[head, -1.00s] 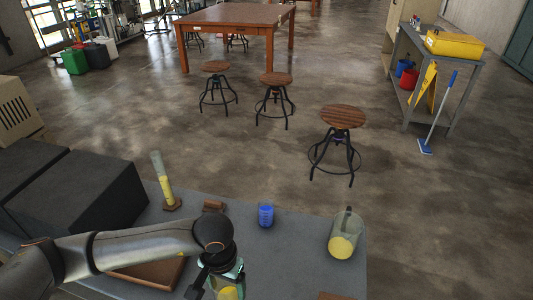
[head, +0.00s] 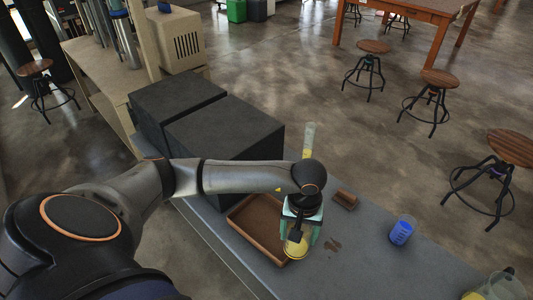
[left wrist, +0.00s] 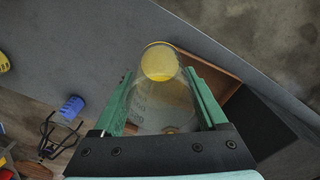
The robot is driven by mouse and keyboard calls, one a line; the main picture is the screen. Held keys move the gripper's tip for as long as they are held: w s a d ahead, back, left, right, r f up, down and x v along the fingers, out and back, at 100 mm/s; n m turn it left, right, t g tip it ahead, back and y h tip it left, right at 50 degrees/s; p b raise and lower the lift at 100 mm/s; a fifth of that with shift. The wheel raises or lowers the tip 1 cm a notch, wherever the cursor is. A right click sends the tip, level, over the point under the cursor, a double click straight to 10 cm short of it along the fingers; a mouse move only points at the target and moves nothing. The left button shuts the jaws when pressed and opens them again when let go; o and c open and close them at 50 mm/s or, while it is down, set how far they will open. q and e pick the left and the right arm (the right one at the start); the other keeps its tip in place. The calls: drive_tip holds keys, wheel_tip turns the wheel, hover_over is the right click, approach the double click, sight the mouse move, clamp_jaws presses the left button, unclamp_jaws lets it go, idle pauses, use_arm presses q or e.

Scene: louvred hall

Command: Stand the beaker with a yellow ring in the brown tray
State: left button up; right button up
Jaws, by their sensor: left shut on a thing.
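My left gripper (head: 301,228) is shut on a clear beaker (head: 295,248) with yellow at its lower end. In the left wrist view the beaker (left wrist: 160,64) sits between the green fingers (left wrist: 163,92), its yellow end pointing away from the gripper. The brown tray (head: 238,226) lies on the grey bench, partly hidden by my arm. In the head view the beaker overlaps the tray's right corner; I cannot tell its height above it. The tray's edge (left wrist: 217,67) shows beside the right finger in the left wrist view. My right gripper is not in view.
Black boxes (head: 225,132) stand behind the tray. A tall cylinder (head: 309,140), a brown block (head: 345,199) and a blue beaker (head: 402,230) stand along the far edge. Another beaker with yellow (head: 503,288) is at lower right. Bench right of the tray is mostly clear.

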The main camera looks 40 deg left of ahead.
use_arm(q)
drive_tip(key=w+a+f+m+b, duration=0.25)
drive_tip(key=w+m+b, duration=0.75)
drive_tip(key=m, duration=0.7)
drive_tip(key=w+a+f+m+b, duration=0.2)
drive_tip(key=w+f+m+b, duration=0.2)
drive_tip(key=w+m+b, duration=0.7)
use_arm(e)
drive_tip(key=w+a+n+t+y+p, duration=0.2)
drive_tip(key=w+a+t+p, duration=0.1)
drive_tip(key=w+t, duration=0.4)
use_arm(q)
drive_tip(key=s+a+f+m+b, duration=0.1)
drive_tip(key=s+f, duration=0.3)
drive_tip(key=s+a+f+m+b, duration=0.1)
drive_tip(key=s+a+f+m, duration=0.1)
drive_tip(key=s+f, duration=0.2)
drive_tip(key=s+a+f+m, duration=0.1)
drive_tip(key=s+a+f, duration=0.1)
drive_tip(key=s+f, duration=0.2)
drive_tip(key=shift+f+m+b, duration=0.4)
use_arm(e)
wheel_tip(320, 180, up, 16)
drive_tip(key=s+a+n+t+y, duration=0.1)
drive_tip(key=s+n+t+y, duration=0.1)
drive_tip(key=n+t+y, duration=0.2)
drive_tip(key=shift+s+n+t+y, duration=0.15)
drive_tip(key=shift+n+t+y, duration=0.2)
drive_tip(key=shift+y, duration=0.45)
